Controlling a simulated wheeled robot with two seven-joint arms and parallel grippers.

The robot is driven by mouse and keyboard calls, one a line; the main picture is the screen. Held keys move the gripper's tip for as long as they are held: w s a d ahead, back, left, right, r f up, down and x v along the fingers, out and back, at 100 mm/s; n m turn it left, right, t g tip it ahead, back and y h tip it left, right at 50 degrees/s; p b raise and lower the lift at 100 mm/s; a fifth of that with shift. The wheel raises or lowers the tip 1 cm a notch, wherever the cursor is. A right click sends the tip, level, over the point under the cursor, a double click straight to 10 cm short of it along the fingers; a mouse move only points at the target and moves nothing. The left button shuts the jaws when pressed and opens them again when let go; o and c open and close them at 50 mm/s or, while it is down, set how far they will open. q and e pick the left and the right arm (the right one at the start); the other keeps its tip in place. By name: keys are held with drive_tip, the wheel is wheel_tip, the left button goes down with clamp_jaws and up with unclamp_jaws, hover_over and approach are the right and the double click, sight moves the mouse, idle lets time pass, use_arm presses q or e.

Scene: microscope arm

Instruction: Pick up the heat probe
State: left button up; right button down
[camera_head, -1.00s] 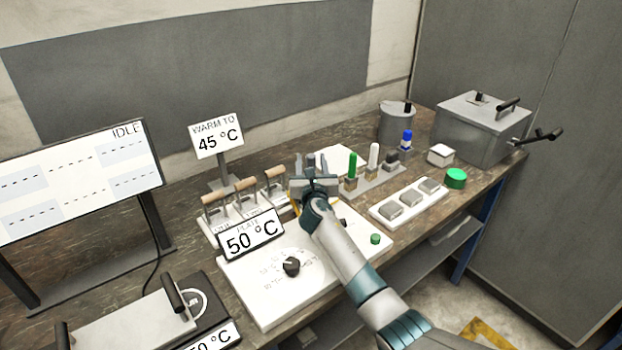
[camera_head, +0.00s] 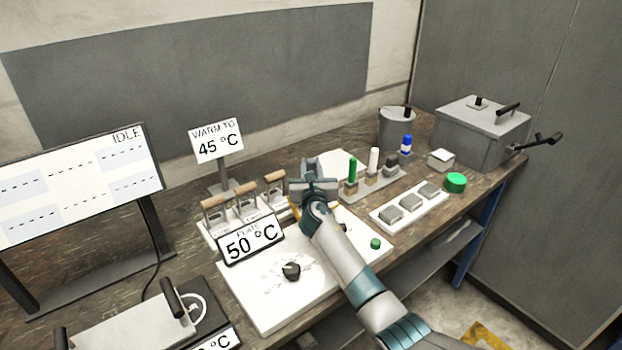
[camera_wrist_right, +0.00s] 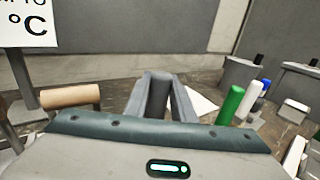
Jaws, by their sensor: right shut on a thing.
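My right gripper (camera_head: 313,175) is over the plate at the middle of the bench. It is shut on a dark grey upright cylinder, apparently the heat probe. In the right wrist view the probe (camera_wrist_right: 158,92) stands between the two fingers, with both fingers against its sides. In the head view the gripper mostly hides the probe. Its lower end is hidden, so I cannot tell whether it still touches its holder. My left gripper is not in view.
A rack with a green stick (camera_head: 352,170) and a white stick (camera_head: 374,160) stands just right of the gripper. Wooden-handled tools (camera_head: 245,190) stand close on the left. A "50 °C" sign (camera_head: 250,239) is in front. A grey lidded box (camera_head: 482,128) stands at the far right.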

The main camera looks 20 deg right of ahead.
drive_tip(key=shift+r, duration=0.1)
wheel_tip(320, 180, up, 10)
drive_tip(key=shift+f, duration=0.1)
idle(0.4)
idle(0.4)
